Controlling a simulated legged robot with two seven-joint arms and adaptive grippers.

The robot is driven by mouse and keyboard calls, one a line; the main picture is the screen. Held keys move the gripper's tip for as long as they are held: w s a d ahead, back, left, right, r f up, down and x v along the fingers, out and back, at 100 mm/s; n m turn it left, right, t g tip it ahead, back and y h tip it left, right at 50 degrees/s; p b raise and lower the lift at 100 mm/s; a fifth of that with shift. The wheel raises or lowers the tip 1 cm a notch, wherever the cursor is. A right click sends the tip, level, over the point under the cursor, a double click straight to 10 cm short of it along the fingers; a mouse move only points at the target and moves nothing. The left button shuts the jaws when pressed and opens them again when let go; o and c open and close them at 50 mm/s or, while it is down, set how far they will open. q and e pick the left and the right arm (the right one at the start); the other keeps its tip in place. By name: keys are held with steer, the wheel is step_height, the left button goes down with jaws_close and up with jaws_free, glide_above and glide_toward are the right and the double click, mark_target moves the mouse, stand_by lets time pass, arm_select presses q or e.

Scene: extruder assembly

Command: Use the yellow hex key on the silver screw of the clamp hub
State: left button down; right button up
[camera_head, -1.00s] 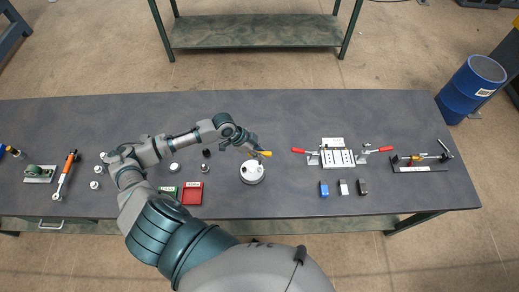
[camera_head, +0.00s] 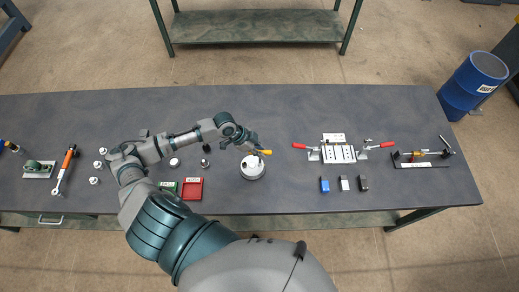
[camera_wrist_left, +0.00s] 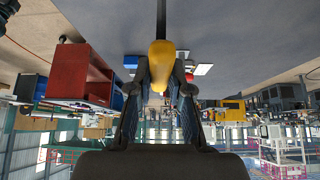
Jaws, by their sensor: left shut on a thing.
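My left gripper (camera_head: 257,147) is over the middle of the table, just above the white round clamp hub (camera_head: 252,172) as seen in the head view. It is shut on the yellow hex key (camera_head: 266,152). In the left wrist view the yellow handle (camera_wrist_left: 160,58) sits between the two fingers of the left gripper (camera_wrist_left: 161,88), and the dark shaft (camera_wrist_left: 161,18) runs to the top edge. The silver screw cannot be made out, and I cannot tell whether the key touches the hub. My right gripper is not in view.
A white fixture with red-handled clamps (camera_head: 338,154) stands to the right, with small blocks (camera_head: 344,184) in front. The table behind the hub is clear.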

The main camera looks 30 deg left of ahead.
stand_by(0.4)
arm_select(q)
steer(key=shift+p, duration=0.35)
steer(key=shift+f+b, duration=0.6)
steer(key=shift+f, duration=0.55)
steer(key=c, duration=1.7)
jaws_free()
jaws_close()
